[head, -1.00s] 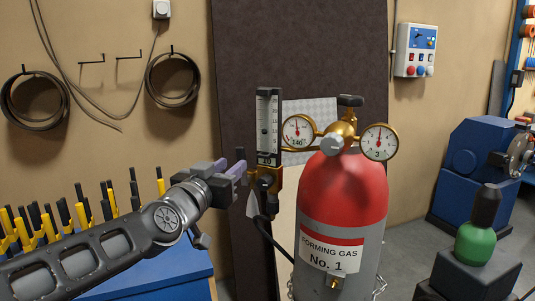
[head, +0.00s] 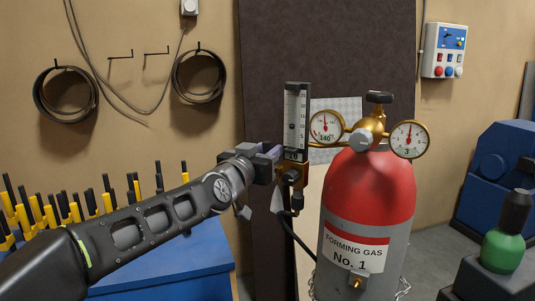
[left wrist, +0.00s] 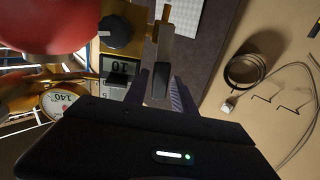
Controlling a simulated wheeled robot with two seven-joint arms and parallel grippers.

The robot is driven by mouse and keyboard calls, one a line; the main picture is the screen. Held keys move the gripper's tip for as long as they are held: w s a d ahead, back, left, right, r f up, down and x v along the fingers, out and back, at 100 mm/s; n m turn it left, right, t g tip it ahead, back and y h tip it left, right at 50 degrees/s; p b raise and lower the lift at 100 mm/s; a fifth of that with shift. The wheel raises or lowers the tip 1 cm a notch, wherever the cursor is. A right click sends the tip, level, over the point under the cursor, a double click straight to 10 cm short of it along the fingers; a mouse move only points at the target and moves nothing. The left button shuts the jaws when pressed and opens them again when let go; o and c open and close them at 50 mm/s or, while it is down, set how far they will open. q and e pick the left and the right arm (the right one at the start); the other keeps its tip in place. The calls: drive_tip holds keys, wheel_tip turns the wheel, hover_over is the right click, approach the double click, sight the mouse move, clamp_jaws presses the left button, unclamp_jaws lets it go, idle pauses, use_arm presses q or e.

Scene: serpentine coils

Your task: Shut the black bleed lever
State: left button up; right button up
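A flowmeter (head: 296,120) with a clear tube stands on a brass valve block (head: 291,176), left of the red-topped gas cylinder (head: 368,190). In the left wrist view, a small black lever (left wrist: 160,80), which looks like the bleed lever, hangs from a brass stem. My left gripper (left wrist: 161,92) is open, with one finger on each side of this lever and small gaps showing. In the head view, my left gripper (head: 274,157) is at the left side of the flowmeter, and the lever is hidden. A round black knob (left wrist: 117,32) is beside it. My right gripper is not in view.
Two pressure gauges, a left one (head: 326,126) and a right one (head: 408,139), sit on the cylinder's regulator, close to the flowmeter. A black hose (head: 294,235) hangs below the block. A dark panel (head: 265,60) stands behind. A blue bench (head: 165,265) with several clamps is at the left.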

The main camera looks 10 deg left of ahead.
use_arm(q)
drive_tip(key=shift+w+d, duration=0.1)
drive_tip(key=shift+w, duration=0.15)
clamp_jaws()
drive_tip(key=shift+r, duration=0.1)
idle(1.2)
